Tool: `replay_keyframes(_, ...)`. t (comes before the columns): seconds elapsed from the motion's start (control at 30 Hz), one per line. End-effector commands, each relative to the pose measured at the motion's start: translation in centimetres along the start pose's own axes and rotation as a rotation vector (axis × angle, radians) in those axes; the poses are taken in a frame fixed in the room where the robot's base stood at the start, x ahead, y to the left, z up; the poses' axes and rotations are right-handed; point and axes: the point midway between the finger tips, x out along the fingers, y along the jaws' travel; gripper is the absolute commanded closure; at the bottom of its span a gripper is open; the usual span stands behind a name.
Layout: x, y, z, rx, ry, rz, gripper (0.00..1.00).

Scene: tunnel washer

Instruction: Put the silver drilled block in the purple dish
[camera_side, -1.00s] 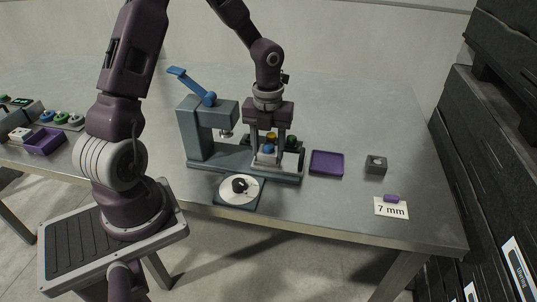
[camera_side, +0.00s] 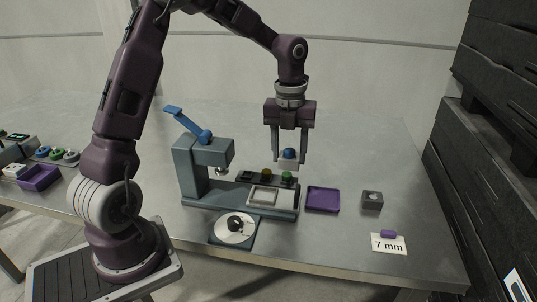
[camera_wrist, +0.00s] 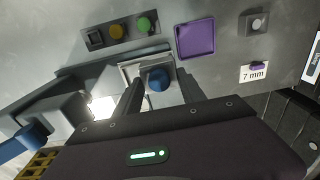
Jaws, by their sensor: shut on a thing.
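My gripper (camera_side: 289,160) is shut on a small pale silver block (camera_side: 288,166) with a blue round knob (camera_side: 289,154) on top. It holds them in the air above the fixture, roughly upright. In the wrist view the blue knob (camera_wrist: 157,80) sits between my fingers and covers much of the block, so no drilled hole shows. The purple dish (camera_side: 322,200) lies flat and empty on the table, right of the fixture. It also shows in the wrist view (camera_wrist: 196,40), ahead and right of my fingers.
The grey press (camera_side: 192,170) with a blue lever stands left of the pale-framed fixture (camera_side: 263,198). A dark rack (camera_side: 256,177) behind it holds yellow and green knobs. A grey block (camera_side: 372,201) and a "7 mm" card (camera_side: 389,244) lie right of the dish. A white dial (camera_side: 236,229) lies in front.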

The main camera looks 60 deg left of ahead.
Motion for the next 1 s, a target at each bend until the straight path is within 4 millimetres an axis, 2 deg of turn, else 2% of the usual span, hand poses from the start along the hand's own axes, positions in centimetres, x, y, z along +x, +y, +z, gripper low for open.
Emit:
replay_keyframes(0.03,0.6,-1.6,0.4,0.006,0.002,-0.002,1.00)
replay_keyframes(0.2,2.6,-6.3,1.4,0.008,-0.002,0.009,1.00)
replay_keyframes(0.3,3.4,-8.2,1.5,0.010,-0.009,0.017,1.00)
replay_keyframes(0.4,4.0,-9.2,1.6,0.013,-0.015,0.022,1.00)
replay_keyframes(0.57,5.0,-9.5,1.6,0.013,-0.015,0.027,1.00)
replay_keyframes(0.8,7.6,-9.4,1.6,0.012,-0.015,0.025,1.00)
replay_keyframes(1.0,8.8,-9.4,1.7,0.012,-0.016,0.024,1.00)
